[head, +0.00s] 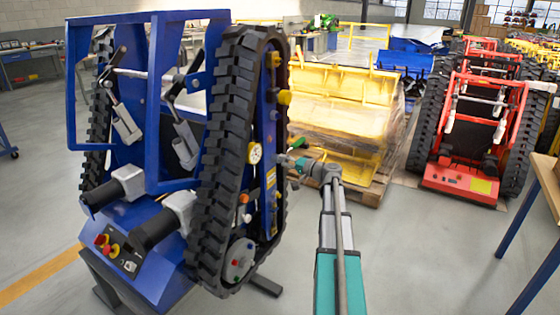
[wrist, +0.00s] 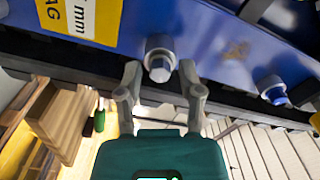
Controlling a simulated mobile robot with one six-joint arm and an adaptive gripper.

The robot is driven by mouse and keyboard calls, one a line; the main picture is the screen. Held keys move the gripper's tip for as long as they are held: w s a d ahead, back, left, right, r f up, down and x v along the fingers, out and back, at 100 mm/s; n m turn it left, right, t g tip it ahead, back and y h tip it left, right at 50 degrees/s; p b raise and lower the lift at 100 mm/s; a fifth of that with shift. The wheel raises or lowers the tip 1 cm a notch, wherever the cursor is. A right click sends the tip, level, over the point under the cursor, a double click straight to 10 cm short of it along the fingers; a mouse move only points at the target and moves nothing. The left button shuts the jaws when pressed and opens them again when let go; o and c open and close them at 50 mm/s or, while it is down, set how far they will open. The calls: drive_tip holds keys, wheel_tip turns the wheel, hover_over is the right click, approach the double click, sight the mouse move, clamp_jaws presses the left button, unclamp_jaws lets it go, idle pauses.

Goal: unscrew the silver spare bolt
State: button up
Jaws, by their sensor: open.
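In the wrist view a silver bolt (wrist: 159,56) with a grey collar sticks out of the blue side plate (wrist: 215,48). My gripper (wrist: 160,76) is open, with one finger on each side of the bolt's end. I cannot tell whether the fingers touch it. A second bolt (wrist: 272,90) with a blue end sits further right on the same plate. In the head view my gripper (head: 290,163) is at the right side of the blue tracked carrier (head: 170,90), and the silver bolt cannot be made out there.
A yellow and white label (wrist: 85,18) is on the plate, left of the bolt. The carrier's black track (head: 222,150) stands close left of my gripper. Yellow buckets (head: 340,105) on a pallet stand behind. A red tracked carrier (head: 470,130) stands at the right. Open floor lies between.

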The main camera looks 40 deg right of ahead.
drive_tip(key=shift+m, duration=0.7)
clamp_jaws()
idle(0.3)
drive_tip(key=shift+n, duration=4.9)
drive_tip(key=shift+n, duration=0.3)
